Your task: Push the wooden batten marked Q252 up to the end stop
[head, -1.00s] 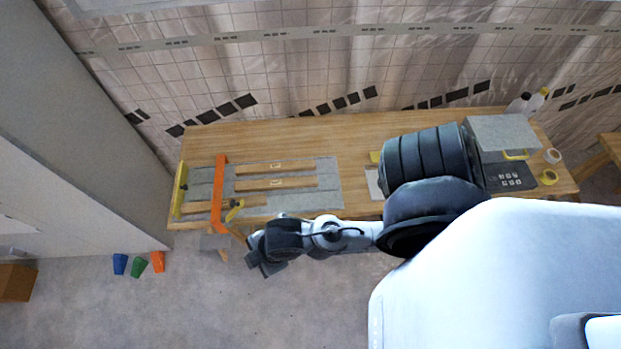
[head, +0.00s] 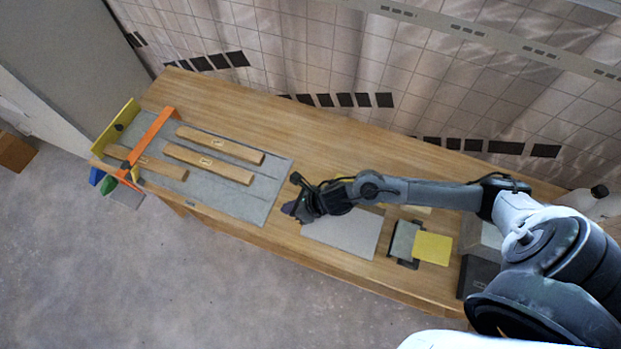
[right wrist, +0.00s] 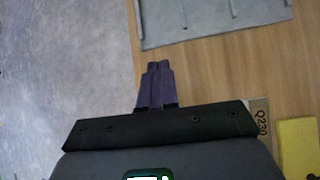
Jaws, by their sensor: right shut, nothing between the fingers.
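Three wooden battens lie on a grey grooved board (head: 262,190) at the table's left in the head view: a back one (head: 230,148), a middle one (head: 225,169) and a front one (head: 165,168). Small labels show on the back two, too small to read. The front one reaches under an orange bar (head: 152,138). A yellow upright piece (head: 116,127) stands at the board's left end. My right gripper (head: 288,208) is shut and empty, just right of the board, apart from the battens. Its closed fingers (right wrist: 155,66) show in the right wrist view. My left gripper is out of view.
A pale sheet (head: 345,235) lies beneath and right of my right gripper. Farther right are a grey pad (head: 404,240) and a yellow square (head: 433,248). A card (right wrist: 260,118) with partly readable lettering shows in the right wrist view. The table's back middle is clear.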

